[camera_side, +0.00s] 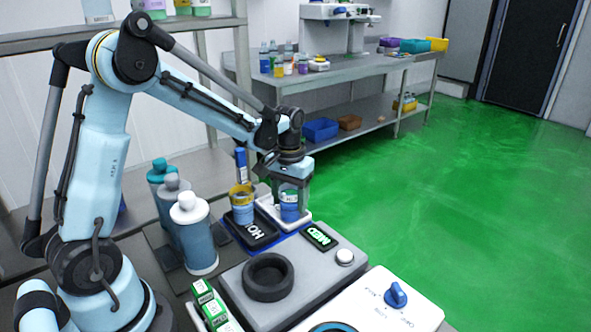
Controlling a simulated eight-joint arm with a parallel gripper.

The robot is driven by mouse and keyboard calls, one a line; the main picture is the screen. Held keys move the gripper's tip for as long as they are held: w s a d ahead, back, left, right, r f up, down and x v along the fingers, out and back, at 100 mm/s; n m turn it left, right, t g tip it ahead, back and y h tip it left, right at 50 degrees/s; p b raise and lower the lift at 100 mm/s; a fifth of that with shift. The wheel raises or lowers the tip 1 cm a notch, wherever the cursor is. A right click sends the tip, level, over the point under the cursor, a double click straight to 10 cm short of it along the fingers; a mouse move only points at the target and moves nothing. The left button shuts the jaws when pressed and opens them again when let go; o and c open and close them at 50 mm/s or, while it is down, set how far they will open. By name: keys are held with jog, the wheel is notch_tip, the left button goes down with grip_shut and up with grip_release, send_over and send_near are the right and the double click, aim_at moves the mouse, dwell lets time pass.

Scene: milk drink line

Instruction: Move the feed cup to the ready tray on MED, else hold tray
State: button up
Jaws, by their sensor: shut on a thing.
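My gripper (292,193) points down and is shut on a small blue cup (289,213), which I take to be the feed cup. The cup is upright, at the white tray (304,223); I cannot tell whether its base touches the tray. The fingers hide its upper part. Left of it is a black tray (262,238) with pale lettering that looks like "HO", upside down in this view. A second blue cup with a yellow band (242,208) stands at the black tray's back end. A small display (320,237) shows green letters reading MED, upside down.
A grey console with a black ring (268,276) and a round pale button (345,257) is in front. Several bottles, including a white-capped one (194,235), stand left of the trays. A white box with a blue knob (396,296) is at front right.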

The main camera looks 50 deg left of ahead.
jog(key=o, duration=1.3)
notch_tip(320, 180, up, 12)
jog(key=f, duration=0.1)
jog(key=s+d+f+m+t, duration=0.1)
jog(key=s+d+m+t, duration=0.3)
jog(key=s+d+t, duration=0.3)
jog(key=shift+s+d+f, duration=0.25)
jog(key=shift+s+d, duration=0.5)
jog(key=shift+s, duration=1.45)
